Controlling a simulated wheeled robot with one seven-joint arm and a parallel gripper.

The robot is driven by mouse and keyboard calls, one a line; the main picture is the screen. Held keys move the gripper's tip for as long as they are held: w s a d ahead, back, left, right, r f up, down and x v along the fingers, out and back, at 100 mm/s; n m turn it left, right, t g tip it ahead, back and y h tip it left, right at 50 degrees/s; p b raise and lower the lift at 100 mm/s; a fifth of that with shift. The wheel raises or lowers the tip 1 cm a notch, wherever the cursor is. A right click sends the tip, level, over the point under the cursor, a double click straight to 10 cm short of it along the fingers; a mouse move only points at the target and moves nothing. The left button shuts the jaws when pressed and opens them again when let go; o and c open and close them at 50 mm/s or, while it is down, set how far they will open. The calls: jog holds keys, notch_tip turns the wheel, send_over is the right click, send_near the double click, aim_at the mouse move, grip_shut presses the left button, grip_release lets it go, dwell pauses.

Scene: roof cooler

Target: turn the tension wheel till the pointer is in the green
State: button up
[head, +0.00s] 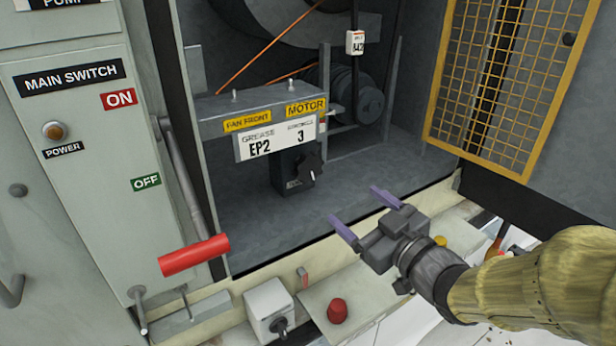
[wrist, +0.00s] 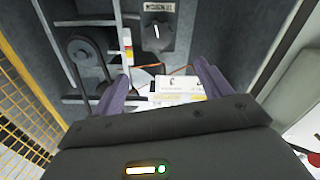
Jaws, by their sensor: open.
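My gripper (head: 354,206) is open and empty, its two purple fingers apart, at the front of the open machine bay. In the wrist view the fingers (wrist: 162,70) point into the bay. A black knob (head: 310,166) sits on a dark box under the labelled bracket, left of and beyond my fingers; a dark knob also shows at the top of the wrist view (wrist: 156,32). A small strip with white, yellow and red bands (wrist: 127,42) shows in the wrist view. I cannot make out a pointer or a green zone.
A grey bracket (head: 270,97) bears fan and motor labels. The motor (head: 369,102) stands behind it. A yellow mesh guard (head: 497,80) is at the right. A red-gripped lever (head: 195,255) juts out at the left. The bay floor (head: 270,220) has free room.

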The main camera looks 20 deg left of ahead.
aim_at(311, 169)
jog(key=shift+r+p, duration=0.1)
jog(key=shift+p, duration=0.2)
jog(key=p+x, duration=1.1)
jog(key=x, duration=0.6)
jog(key=shift+w+a, duration=0.15)
jog(key=shift+w, duration=0.1)
jog(key=c, duration=1)
